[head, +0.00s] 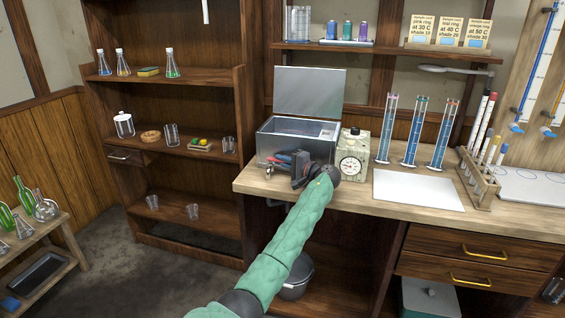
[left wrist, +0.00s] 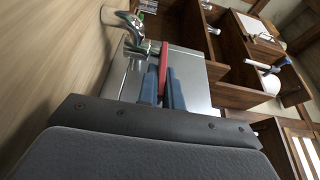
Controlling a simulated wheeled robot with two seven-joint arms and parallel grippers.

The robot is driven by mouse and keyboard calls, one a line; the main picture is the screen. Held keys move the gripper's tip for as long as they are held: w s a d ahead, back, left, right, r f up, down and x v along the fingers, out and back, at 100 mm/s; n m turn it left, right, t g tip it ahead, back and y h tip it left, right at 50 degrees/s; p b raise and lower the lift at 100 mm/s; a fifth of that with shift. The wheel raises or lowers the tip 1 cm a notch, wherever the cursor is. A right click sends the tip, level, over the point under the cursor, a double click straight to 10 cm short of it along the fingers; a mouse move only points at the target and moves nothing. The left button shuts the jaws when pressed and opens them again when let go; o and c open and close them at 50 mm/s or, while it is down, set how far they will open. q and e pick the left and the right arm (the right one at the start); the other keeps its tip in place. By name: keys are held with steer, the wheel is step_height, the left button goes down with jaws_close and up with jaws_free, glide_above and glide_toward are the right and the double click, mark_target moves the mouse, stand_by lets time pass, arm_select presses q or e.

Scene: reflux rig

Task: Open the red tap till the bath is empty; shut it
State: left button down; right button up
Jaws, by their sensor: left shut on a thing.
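The bath (head: 262,143) is a metal box on the bench with its lid (head: 310,92) raised; I cannot make out the water level inside. My left gripper (head: 279,159) is at the front of the bath, low on its left side. In the left wrist view the red tap lever (left wrist: 165,72) lies between the two blue-grey fingers of my left gripper (left wrist: 163,92), which is shut on it. A metal tap body and spout (left wrist: 130,25) show beyond the fingertips. In the head view my gripper mostly hides the tap. My right gripper is not in view.
A bucket (head: 297,283) stands on the floor below the bench front, partly behind my left arm. A white sheet (head: 417,189), tall cylinders (head: 414,132) and a tube rack (head: 478,181) are further right.

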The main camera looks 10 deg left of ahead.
arm_select(q)
steer(key=c, duration=1.8)
jaws_free()
steer(key=shift+c, duration=0.2)
steer(key=shift+d, duration=0.1)
steer(key=shift+s+d+f, duration=0.1)
steer(key=shift+d, duration=0.2)
steer(key=b+v, duration=0.1)
steer(key=v, duration=0.4)
steer(key=shift+s+d, duration=0.2)
steer(key=shift+d, duration=0.15)
steer(key=shift+s+d, duration=0.25)
steer(key=shift+d, duration=0.3)
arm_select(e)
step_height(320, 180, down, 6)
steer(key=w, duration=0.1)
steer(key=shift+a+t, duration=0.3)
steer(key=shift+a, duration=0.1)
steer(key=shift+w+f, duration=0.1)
